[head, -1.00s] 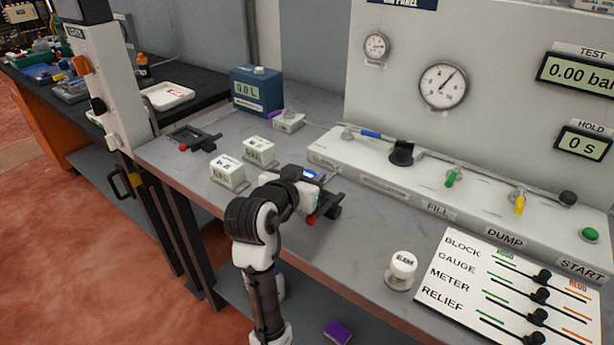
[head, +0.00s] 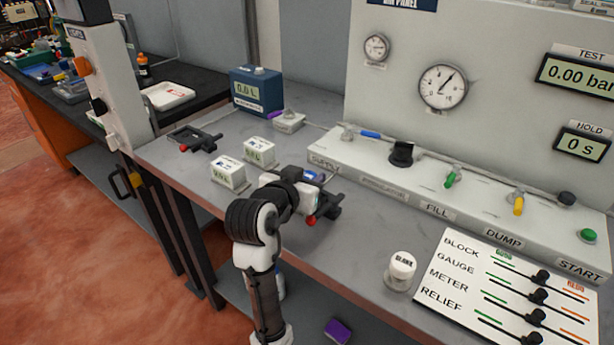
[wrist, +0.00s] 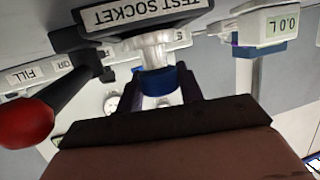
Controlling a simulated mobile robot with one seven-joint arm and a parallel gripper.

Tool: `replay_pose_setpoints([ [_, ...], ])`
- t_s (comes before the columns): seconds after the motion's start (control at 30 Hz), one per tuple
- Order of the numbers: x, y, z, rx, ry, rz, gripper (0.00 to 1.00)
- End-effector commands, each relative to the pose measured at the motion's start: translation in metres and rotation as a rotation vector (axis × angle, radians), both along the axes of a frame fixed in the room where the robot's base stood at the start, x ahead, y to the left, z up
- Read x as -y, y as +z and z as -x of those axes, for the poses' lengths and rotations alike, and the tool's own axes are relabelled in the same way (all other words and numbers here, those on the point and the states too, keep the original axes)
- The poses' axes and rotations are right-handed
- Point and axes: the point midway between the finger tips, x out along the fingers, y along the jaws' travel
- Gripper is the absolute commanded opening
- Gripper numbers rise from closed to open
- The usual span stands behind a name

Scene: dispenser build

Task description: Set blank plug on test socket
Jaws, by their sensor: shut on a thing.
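In the wrist view, my gripper (wrist: 160,88) is shut on a blue-ended plug (wrist: 162,80), with a dark finger on each side of it. Blue and pale parts look touching; I cannot tell whether the plug is fully seated. In the head view, my gripper (head: 312,187) is at the bench's front edge, and my arm mostly hides the socket. A white pot labelled "BLANK" (head: 402,268) stands to the right.
A black clamp with a red-tipped lever (head: 312,220) is close beside my gripper; its red knob (wrist: 26,122) shows large in the wrist view. Two white boxes (head: 229,174) stand left. The valve panel (head: 450,195) lies behind. Bench between clamp and pot is clear.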

Motion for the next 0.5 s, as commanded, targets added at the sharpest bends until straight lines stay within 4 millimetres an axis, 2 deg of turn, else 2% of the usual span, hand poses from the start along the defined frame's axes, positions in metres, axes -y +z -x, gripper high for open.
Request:
replay_pose_setpoints([
  [0.5,0.0000,-0.0044,0.0000,0.001,0.000,0.000,0.12],
])
